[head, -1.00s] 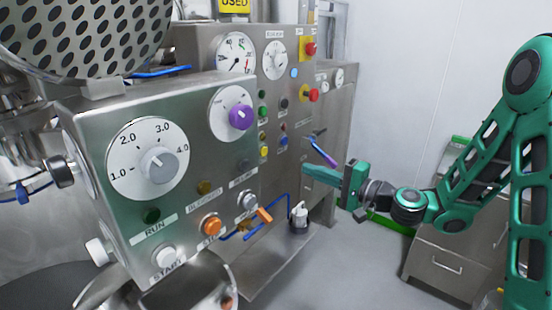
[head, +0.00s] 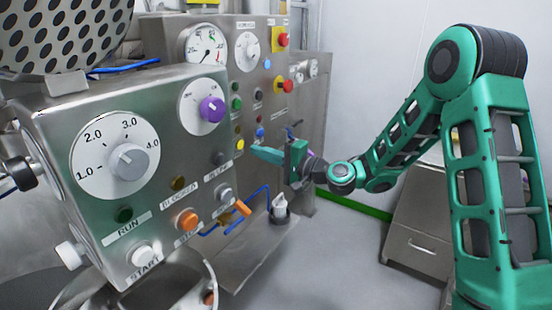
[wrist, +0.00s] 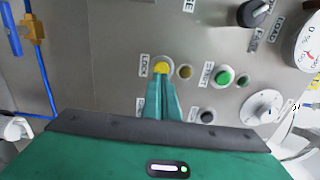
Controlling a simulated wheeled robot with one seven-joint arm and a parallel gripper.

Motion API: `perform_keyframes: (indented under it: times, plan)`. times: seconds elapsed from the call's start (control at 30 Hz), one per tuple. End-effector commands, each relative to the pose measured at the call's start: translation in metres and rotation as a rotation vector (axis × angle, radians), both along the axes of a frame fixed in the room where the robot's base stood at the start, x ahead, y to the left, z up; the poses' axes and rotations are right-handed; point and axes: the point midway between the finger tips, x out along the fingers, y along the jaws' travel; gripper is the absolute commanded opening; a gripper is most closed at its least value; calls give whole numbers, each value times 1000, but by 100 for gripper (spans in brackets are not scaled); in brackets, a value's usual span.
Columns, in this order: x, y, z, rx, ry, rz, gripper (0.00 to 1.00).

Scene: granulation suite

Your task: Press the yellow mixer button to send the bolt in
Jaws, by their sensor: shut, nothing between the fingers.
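The yellow button (head: 240,145) is the lowest in a column of buttons on the steel control panel. In the wrist view, the yellow button (wrist: 161,67) sits just beyond my fingertips, which partly overlap its lower edge. My gripper (head: 255,149) is shut and empty; its fingers point left at the panel, right beside the button. In the wrist view, my gripper (wrist: 161,84) shows its closed fingers lined up with the button. I cannot tell whether the tips touch it. I see no bolt.
A nearer control box (head: 75,140) with START and RUN buttons and a purple knob (head: 212,109) stands at the left. Red buttons (head: 288,86) sit higher on the panel.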

Motion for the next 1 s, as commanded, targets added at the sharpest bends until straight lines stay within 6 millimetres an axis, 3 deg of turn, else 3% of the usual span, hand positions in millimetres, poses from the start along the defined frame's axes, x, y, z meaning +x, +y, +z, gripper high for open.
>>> perform_keyframes:
  times: [0.23,0.73,1.0]
  plan:
    - [18,25,0,0,0,2,0]
    - [24,31,0,-1,1,1,0]
    - [36,48,0,1,-2,2,0]
